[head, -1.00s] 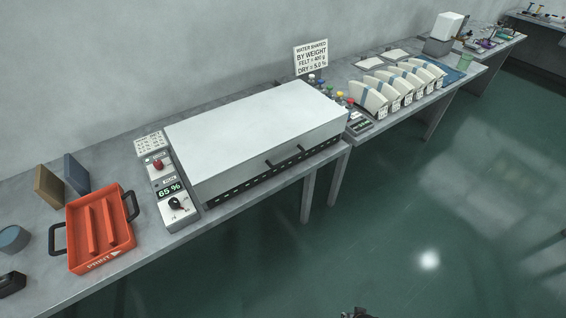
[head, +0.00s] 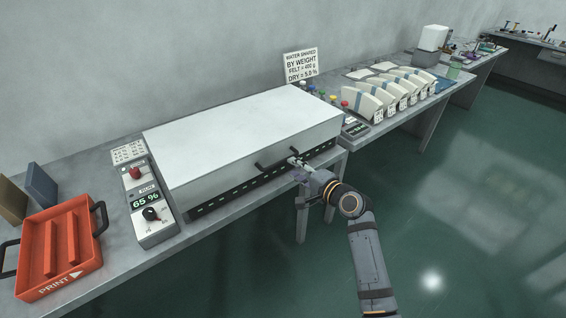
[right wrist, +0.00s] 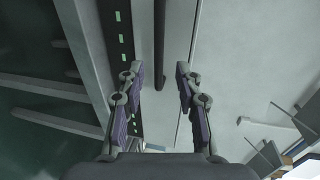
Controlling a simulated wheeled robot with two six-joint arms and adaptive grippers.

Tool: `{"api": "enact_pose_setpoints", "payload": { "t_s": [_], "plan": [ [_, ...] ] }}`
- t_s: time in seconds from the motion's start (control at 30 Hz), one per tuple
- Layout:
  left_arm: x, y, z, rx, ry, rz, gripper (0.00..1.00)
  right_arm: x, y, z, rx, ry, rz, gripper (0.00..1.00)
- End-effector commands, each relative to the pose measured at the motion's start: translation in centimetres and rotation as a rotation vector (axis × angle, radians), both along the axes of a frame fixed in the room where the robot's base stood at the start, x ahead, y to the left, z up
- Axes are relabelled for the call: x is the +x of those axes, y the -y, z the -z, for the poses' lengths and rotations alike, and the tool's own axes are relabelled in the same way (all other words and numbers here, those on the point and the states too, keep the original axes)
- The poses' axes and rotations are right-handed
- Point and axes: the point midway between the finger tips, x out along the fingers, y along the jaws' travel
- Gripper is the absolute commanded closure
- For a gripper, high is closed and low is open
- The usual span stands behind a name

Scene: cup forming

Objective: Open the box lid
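The box (head: 245,135) is a long pale case on the table, with its flat white lid (head: 240,115) down. A dark handle (head: 262,166) stands out from its front side, above a row of dark slots. My right gripper (head: 296,161) is at the front of the box, by the right end of the handle. In the right wrist view the gripper (right wrist: 158,72) is open, and the dark handle bar (right wrist: 158,35) lies in line with the gap between its fingers. I cannot tell whether they touch. My left gripper is not in view.
A control panel (head: 148,212) reading 65 % stands left of the box. An orange tray (head: 88,259) is at the lower left. Colored knobs and several pale curved pieces (head: 361,103) stand to the right. Open green floor (head: 460,220) lies in front of the table.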

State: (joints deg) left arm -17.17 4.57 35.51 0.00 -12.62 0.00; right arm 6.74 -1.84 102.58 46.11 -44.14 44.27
Motion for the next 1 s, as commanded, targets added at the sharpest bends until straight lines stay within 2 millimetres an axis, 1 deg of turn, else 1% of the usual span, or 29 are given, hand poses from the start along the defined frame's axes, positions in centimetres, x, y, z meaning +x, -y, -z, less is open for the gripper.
{"api": "enact_pose_setpoints", "payload": {
  "t_s": [0.03, 0.1, 0.2, 0.3, 0.47, 0.7, 0.93, 0.97, 1.0],
  "plan": [
    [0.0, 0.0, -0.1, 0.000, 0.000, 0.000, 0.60, 1.1, -0.7, 0.1, 0.004, -0.001, 0.000, 0.65],
    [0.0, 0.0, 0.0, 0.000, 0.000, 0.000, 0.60, 2.3, -1.4, 0.5, 0.001, -0.002, -0.001, 0.65],
    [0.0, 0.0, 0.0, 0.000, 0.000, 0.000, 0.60, 3.9, -2.4, 0.9, -0.001, 0.000, -0.001, 0.65],
    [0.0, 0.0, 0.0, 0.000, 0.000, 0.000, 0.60, 5.1, -3.1, 1.3, -0.001, 0.000, 0.000, 0.65],
    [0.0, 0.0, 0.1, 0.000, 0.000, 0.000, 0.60, 5.9, -3.6, 1.5, -0.003, -0.001, 0.001, 0.65],
    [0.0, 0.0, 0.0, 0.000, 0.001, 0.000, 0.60, 6.0, -3.6, 1.6, -0.003, -0.001, 0.001, 0.65],
    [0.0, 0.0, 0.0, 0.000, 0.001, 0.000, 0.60, 5.9, -3.6, 1.6, -0.003, -0.001, 0.001, 0.97],
    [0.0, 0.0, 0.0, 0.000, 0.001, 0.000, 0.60, 5.9, -3.6, 1.6, -0.003, -0.001, 0.001, 1.00],
    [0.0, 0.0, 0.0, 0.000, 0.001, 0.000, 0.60, 5.9, -3.6, 1.6, -0.003, -0.001, 0.001, 1.00]
  ]
}}
